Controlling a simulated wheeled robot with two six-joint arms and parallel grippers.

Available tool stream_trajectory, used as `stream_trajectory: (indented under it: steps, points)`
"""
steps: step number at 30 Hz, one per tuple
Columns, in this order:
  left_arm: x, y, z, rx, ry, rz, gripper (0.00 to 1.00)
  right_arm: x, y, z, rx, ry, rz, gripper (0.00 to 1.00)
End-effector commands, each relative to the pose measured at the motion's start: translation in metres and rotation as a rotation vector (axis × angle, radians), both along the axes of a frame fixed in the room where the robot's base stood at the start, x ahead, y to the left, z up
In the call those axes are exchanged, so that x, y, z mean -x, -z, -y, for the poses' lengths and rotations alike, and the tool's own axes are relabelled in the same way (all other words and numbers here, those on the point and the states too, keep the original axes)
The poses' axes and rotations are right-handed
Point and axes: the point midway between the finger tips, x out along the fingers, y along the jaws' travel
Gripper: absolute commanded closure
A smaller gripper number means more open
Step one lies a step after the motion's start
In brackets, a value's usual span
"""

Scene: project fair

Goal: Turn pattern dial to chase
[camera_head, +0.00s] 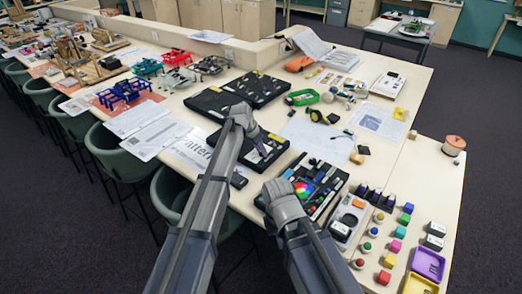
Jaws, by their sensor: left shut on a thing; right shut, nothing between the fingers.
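A black panel (272,153) with small light parts on its face lies on the long table in the middle of the view. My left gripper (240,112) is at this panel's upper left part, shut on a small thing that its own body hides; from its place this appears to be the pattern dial. The dial's pointer and labels cannot be made out. My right gripper (274,187) is shut and empty, lower down, beside a black case (326,202) with a bright colour wheel (303,188).
Two black trays (258,88) lie behind the panel. Coloured blocks, buttons and a purple tray (428,264) fill the table's right front. Papers (160,140) lie to the left. Green chairs (118,157) line the near edge.

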Motion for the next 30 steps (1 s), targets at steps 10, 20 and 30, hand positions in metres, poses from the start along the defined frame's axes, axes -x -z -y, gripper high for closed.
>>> stream_trajectory:
  steps: [10, 20, 30]
  points:
    - [-0.0005, 0.0003, -0.0005, 0.0, 0.11, -0.002, 1.0, 0.0, 0.0001, 0.0, 0.0, 0.0, 0.0, 1.0]
    - [0.0001, 0.0004, -0.0007, 0.0, 0.123, -0.003, 1.0, 0.0, 0.0001, 0.0, 0.0, 0.0, 0.0, 1.0]
    - [0.0, 0.0003, -0.0007, -0.001, 0.123, -0.002, 0.43, 0.0, 0.0001, 0.0, 0.0, 0.0, 0.0, 1.0]
